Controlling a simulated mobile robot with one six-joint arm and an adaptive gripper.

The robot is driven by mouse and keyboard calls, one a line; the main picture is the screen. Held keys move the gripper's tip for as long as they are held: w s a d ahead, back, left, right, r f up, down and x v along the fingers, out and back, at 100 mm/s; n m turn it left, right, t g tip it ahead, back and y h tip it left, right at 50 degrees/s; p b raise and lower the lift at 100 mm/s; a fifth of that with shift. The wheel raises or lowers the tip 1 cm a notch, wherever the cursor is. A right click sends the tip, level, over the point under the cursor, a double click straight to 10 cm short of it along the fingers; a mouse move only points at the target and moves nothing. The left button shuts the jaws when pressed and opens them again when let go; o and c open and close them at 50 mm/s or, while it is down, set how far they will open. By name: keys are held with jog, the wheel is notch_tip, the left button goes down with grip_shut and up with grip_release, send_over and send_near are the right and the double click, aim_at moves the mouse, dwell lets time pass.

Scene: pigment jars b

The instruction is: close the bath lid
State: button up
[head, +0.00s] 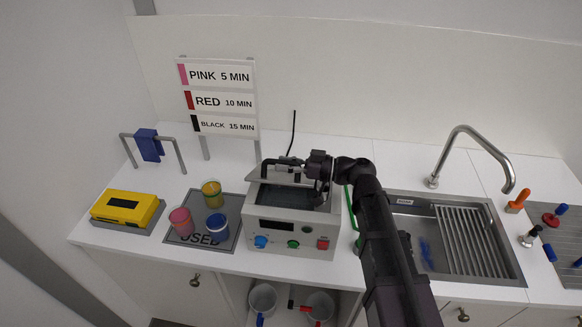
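The bath (285,240) is a grey box with a small display and blue, green and red controls on its front. Its top is open and the dark inside (283,196) shows. A light grey edge stands along the back of the opening; it may be the raised lid, but my arm partly covers it. My gripper (288,162) is over the back of the bath, pointing left, close to a dark bar that may be the lid's handle. Its fingers are too small and dark to tell whether they are open, shut or touching the bar.
Left of the bath, pink (181,221), yellow (211,194) and blue (217,227) jars stand on a grey "USED" mat (230,240). A yellow box (124,207) is farther left. A timing sign (218,98) stands behind. The sink (465,240) and tap (478,132) are right of my arm.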

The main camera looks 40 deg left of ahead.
dwell(0.3)
jog(key=shift+d, duration=0.1)
jog(key=v, duration=1.2)
dwell(0.3)
jog(key=c, duration=0.5)
jog(key=shift+r, duration=0.25)
grip_shut()
jog(key=w+a+r+m+h+p, duration=0.3)
jog(key=w+a+r+p, duration=0.1)
jog(key=p, duration=0.6)
jog(key=shift+a+r+g, duration=0.4)
jog(key=shift+a+r, duration=0.05)
jog(key=shift+r, duration=0.75)
jog(key=shift+s, duration=0.1)
